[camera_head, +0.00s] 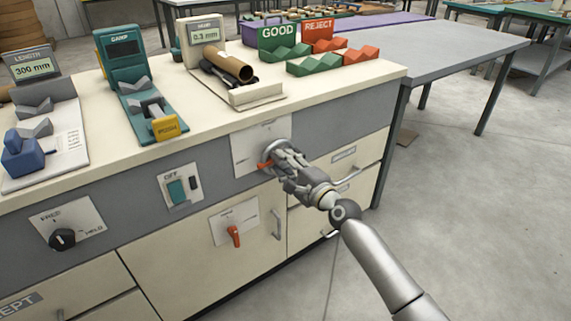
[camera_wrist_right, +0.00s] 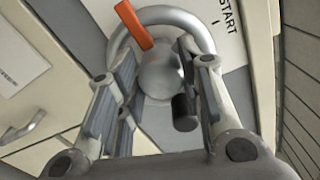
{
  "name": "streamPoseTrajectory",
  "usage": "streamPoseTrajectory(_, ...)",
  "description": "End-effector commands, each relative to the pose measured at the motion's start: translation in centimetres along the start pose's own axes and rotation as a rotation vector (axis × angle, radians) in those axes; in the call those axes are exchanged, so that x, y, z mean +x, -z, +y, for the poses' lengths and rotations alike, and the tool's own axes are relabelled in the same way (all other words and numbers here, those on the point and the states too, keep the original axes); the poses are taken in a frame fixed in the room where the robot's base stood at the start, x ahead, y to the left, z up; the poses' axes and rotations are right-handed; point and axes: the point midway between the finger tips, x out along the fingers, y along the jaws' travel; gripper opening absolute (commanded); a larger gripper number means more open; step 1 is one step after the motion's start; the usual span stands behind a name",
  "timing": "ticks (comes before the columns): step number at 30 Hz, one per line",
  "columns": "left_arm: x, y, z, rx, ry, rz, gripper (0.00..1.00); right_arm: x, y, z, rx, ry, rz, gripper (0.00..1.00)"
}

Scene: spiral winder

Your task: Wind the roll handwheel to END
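The roll handwheel (camera_head: 272,148) is a grey ring on a pale plate on the front of the cream cabinet. In the right wrist view the handwheel (camera_wrist_right: 181,16) shows its round hub, an orange pointer (camera_wrist_right: 133,24) toward the upper left, and a dark knob (camera_wrist_right: 185,113). The word START is printed beside its rim; an END mark is not visible. My right gripper (camera_head: 277,157) is at the wheel and covers part of it. In the wrist view its fingers (camera_wrist_right: 157,62) stand apart, with the hub between them and the knob by the right finger. Contact is unclear. My left gripper is out of view.
Left of the wheel are a green OFF switch (camera_head: 176,191) and a black dial (camera_head: 63,239). Below are an orange lever (camera_head: 234,236) and a door handle (camera_head: 276,224). Drawers lie to the right. A brown tube (camera_head: 228,63) rests on the countertop gauge. Open floor lies right.

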Motion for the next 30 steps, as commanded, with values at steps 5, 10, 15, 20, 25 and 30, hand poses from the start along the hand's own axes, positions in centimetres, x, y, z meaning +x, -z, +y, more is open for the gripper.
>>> streamPoseTrajectory(5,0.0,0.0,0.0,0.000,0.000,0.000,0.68,0.0,0.0,0.1,0.000,-0.002,0.000,0.55)
streamPoseTrajectory(10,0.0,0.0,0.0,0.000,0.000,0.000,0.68,0.0,0.0,0.1,-0.001,-0.001,0.000,0.55)
streamPoseTrajectory(15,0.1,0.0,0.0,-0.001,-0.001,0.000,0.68,-0.2,0.0,0.0,-0.001,0.000,0.000,0.55)
streamPoseTrajectory(20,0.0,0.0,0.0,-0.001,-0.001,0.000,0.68,-1.5,0.0,0.1,0.002,0.000,-0.001,0.55)
streamPoseTrajectory(25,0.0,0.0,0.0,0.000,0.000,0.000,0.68,-4.3,0.0,0.1,0.000,0.001,0.001,0.55)
streamPoseTrajectory(30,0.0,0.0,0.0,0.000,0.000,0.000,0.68,-7.5,0.0,0.1,-0.001,-0.001,0.001,0.55)
